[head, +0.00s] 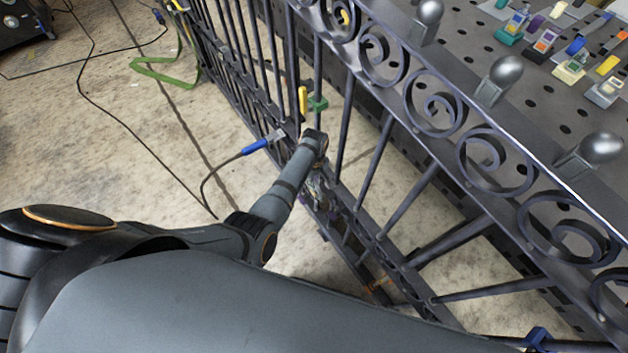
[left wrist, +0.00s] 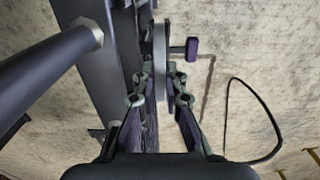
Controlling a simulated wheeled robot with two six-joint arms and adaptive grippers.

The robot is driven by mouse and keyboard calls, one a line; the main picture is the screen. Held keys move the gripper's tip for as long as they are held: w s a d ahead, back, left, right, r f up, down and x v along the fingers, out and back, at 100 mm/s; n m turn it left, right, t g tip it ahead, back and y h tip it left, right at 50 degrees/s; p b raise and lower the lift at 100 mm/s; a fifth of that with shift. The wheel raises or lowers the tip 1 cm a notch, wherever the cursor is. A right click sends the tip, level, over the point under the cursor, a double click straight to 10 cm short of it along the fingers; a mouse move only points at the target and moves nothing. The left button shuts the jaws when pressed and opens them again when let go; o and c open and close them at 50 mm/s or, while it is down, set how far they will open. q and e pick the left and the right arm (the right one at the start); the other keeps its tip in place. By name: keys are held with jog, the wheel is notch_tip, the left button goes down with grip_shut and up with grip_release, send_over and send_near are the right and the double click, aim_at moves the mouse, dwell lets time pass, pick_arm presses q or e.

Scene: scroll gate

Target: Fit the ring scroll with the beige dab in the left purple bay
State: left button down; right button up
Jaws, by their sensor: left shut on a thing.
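My left gripper (head: 319,190) hangs below the wrist beside the lower part of the dark gate (head: 345,125), small and partly hidden in the head view. In the left wrist view my left gripper (left wrist: 162,72) is shut on a grey ring-shaped scroll (left wrist: 161,50), seen edge-on between the fingertips. The ring stands upright close beside a dark gate bar (left wrist: 105,50). A short purple-ended peg (left wrist: 192,48) juts out to its right. No beige dab shows on the visible edge. I cannot tell which bay is the left purple one. My right gripper is not in view.
A black cable (left wrist: 265,110) curves over the floor. The floor left of the gate is mostly open.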

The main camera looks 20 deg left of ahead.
pick_arm(q)
jog(key=shift+f, duration=0.25)
jog(key=c, duration=1.3)
grip_release()
jog(key=shift+c, duration=0.2)
notch_tip(320, 180, up, 8)
jog(key=shift+f, duration=0.25)
